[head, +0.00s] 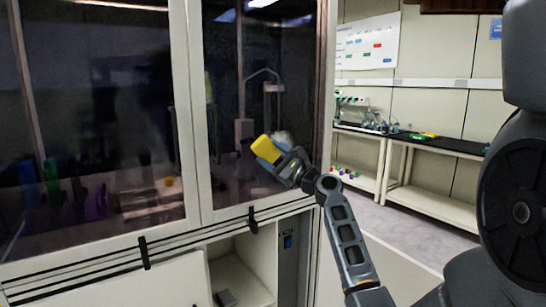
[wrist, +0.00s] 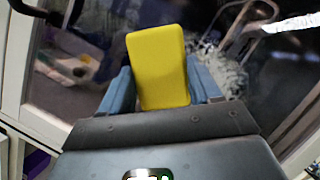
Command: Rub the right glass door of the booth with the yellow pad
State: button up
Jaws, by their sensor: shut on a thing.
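The yellow pad (head: 266,148) is held in my gripper (head: 275,156) in front of the right glass door (head: 225,100) of the booth. In the wrist view the pad (wrist: 158,68) stands up between the two blue fingers of my gripper (wrist: 161,88), which are shut on its lower part. A whitish smeared patch (wrist: 222,68) shows on the glass beside the pad in the wrist view. I cannot tell whether the pad touches the glass. The left glass door (head: 90,100) is closed beside the right one.
Black handles (head: 252,220) sit at the lower edges of the doors. An open cabinet space (head: 240,270) lies below the right door. To the right are lab benches (head: 440,145) with small items and a clear floor (head: 400,215).

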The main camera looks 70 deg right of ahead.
jog(key=shift+w+d, duration=0.1)
jog(key=shift+w, duration=0.05)
jog(key=shift+d, duration=0.1)
jog(key=b, duration=0.4)
send_near(290, 144)
jog(key=shift+s+d+x, duration=0.1)
jog(key=shift+d+x, duration=0.1)
jog(key=shift+x, duration=0.75)
jog(key=shift+s+d+x, duration=0.1)
jog(key=shift+d+x, duration=0.1)
jog(key=shift+x, duration=0.75)
jog(key=shift+s+d+x, duration=0.1)
jog(key=shift+d+x, duration=0.05)
jog(key=shift+x, duration=0.75)
jog(key=shift+w+d, duration=0.1)
jog(key=shift+w, duration=0.05)
jog(key=shift+w+p, duration=0.1)
jog(key=shift+p, duration=0.2)
jog(key=shift+w+a+r+p, duration=0.15)
jog(key=shift+w+a+p, duration=0.25)
jog(key=shift+a, duration=0.1)
jog(key=shift+w+a+p, duration=0.4)
jog(key=shift+a, duration=0.2)
jog(key=shift+w+a+p, duration=0.35)
jog(key=shift+w+a, duration=0.05)
jog(key=shift+a, duration=0.15)
